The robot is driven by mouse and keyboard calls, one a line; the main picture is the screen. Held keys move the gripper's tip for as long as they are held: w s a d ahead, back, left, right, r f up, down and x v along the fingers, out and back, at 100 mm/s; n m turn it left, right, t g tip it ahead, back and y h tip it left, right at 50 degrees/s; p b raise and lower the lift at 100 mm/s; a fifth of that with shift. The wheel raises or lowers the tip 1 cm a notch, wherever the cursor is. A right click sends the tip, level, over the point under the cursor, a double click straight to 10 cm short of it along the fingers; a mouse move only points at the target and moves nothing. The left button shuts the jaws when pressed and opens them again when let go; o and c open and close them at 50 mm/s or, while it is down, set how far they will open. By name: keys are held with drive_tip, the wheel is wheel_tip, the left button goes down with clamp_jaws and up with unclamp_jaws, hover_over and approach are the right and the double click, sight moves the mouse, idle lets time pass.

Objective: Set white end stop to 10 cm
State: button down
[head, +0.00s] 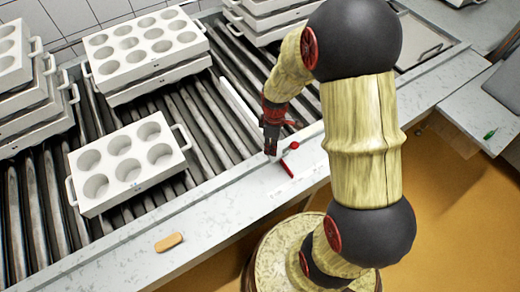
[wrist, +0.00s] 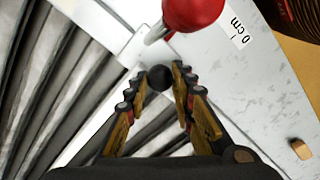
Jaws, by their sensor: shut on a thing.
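The white end stop (head: 238,104) looks to be the long white bar lying slanted over the rollers, beside my gripper (head: 271,147). In the wrist view, my gripper (wrist: 157,82) is shut on a round black knob (wrist: 156,77), with a fingertip on each side. The knob is hidden in the head view. A red ball (wrist: 192,12) on a metal rod is just beyond the fingertips; in the head view this red ball (head: 294,146) is right of the gripper. A label (wrist: 240,30) reading "0 cm" is on the pale rail. How the knob joins the bar is hidden.
A white six-hole mould (head: 128,162) sits on the rollers at left. Stacked moulds (head: 145,45) stand behind it, with more at the far left (head: 35,105). A tan block (head: 169,242) lies on the front rail (head: 215,218). Bare rollers lie between mould and bar.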

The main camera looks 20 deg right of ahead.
drive_tip(key=shift+w+d, duration=0.15)
drive_tip(key=shift+d, duration=0.5)
drive_tip(key=c, duration=1.5)
unclamp_jaws()
wheel_tip(320, 180, up, 12)
